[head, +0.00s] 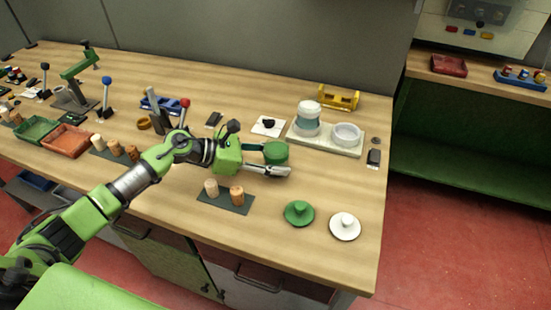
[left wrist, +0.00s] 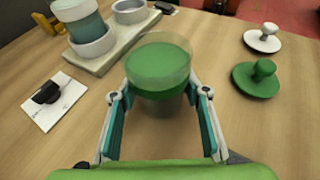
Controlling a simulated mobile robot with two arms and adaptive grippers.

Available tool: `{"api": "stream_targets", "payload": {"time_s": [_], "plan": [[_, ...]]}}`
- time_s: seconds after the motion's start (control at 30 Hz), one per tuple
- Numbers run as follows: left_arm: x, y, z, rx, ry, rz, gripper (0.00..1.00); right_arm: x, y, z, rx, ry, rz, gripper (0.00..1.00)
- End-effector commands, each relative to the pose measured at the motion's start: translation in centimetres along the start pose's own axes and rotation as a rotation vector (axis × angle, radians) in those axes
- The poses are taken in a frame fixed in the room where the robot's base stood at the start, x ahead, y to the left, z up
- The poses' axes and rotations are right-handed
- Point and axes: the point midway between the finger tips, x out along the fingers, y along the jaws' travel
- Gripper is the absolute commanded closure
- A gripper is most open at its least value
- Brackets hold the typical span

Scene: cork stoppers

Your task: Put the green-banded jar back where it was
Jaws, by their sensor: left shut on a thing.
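The green-banded jar (head: 275,152) is between the fingers of my left gripper (head: 278,160), which is shut on it. In the left wrist view the jar (left wrist: 158,68) looks upright, with a clear rim above the green. I cannot tell whether its base touches the table. A pale tray (head: 322,147) stands just beyond and to the right. It bears a teal-banded jar (head: 307,115) in one round holder and an empty white ring holder (head: 347,133). A green knobbed lid (head: 299,212) and a white one (head: 345,226) lie near the front. My right gripper is out of view.
Two corks (head: 211,187) stand on a dark mat (head: 224,203) in front of my gripper. A white card with a black thing (head: 268,125) lies behind it. A yellow rack (head: 339,97) stands behind the tray. A small dark device (head: 374,158) lies near the right edge.

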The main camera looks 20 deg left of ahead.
Motion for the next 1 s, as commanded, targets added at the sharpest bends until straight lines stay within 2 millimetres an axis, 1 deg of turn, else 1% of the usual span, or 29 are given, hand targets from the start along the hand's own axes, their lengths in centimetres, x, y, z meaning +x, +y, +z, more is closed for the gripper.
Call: {"api": "stream_targets", "payload": {"time_s": [0.13, 0.17, 0.2, 0.23, 0.53, 0.67, 0.77, 1.0], "plan": [[0.1, 0.0, -0.3, 0.001, -0.001, 0.001, 0.88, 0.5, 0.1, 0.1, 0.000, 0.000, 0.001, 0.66], [0.1, 0.0, -0.3, 0.000, 0.000, 0.000, 0.52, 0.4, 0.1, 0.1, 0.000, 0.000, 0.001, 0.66], [0.1, 0.0, -0.2, 0.000, 0.000, 0.000, 0.42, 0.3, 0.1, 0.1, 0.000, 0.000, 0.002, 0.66], [0.1, 0.0, -0.2, 0.000, 0.000, 0.000, 0.41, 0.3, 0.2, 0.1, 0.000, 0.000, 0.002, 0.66], [0.1, 0.0, -0.2, 0.000, 0.000, 0.000, 0.41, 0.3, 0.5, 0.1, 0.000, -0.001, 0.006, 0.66], [-0.2, 0.0, 0.1, -0.001, 0.001, 0.001, 0.41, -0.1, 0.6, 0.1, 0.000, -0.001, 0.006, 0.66], [-1.8, 0.1, -0.4, -0.001, 0.004, 0.002, 0.41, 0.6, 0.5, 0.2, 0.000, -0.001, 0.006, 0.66], [-7.0, 0.1, -0.5, 0.000, 0.007, 0.002, 0.41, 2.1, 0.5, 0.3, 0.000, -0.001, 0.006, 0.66]]}}
